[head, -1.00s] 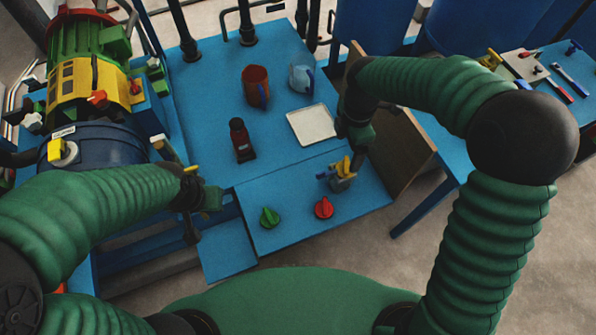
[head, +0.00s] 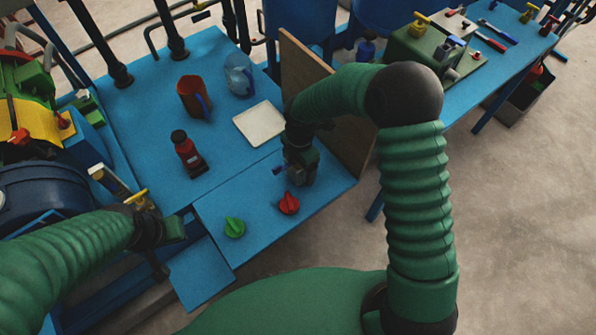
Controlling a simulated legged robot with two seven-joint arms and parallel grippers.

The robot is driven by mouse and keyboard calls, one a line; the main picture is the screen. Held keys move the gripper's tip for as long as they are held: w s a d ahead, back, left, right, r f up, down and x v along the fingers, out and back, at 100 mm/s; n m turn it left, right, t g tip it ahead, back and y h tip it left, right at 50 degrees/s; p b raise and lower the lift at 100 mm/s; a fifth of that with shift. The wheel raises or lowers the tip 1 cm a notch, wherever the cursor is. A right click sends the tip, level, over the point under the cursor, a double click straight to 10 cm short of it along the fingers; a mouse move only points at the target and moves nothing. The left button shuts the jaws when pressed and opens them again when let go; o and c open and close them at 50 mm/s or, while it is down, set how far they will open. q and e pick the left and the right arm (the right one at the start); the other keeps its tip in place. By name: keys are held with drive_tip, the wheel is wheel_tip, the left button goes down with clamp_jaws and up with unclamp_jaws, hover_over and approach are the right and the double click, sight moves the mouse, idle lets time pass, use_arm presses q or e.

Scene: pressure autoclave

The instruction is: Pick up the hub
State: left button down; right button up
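I take the hub (head: 279,170) to be the small grey fitting with a blue part on the front blue panel; I cannot be sure of this. My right gripper (head: 299,178) is right over it and hides most of it. Only a blue end shows at the gripper's left side. I cannot tell whether the fingers are closed on it. My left gripper (head: 167,248) is open and empty, left of the panel's front corner and well away from the hub.
A red knob (head: 289,203) and a green knob (head: 234,227) sit close by. Behind are a white tray (head: 260,123), a dark red bottle (head: 187,152), an orange mug (head: 193,97) and a clear jug (head: 239,76). A wooden board (head: 345,125) stands upright at the right.

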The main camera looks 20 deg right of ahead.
drive_tip(key=shift+d+f, duration=0.3)
drive_tip(key=shift+f, duration=0.25)
drive_tip(key=shift+r, duration=0.15)
drive_tip(key=shift+a, duration=0.35)
drive_tip(key=shift+c, duration=1.3)
drive_tip(key=shift+a, duration=0.3)
drive_tip(key=c, duration=0.5)
drive_tip(key=shift+d, duration=0.35)
drive_tip(key=c, duration=0.7)
clamp_jaws()
drive_tip(key=shift+a, duration=0.1)
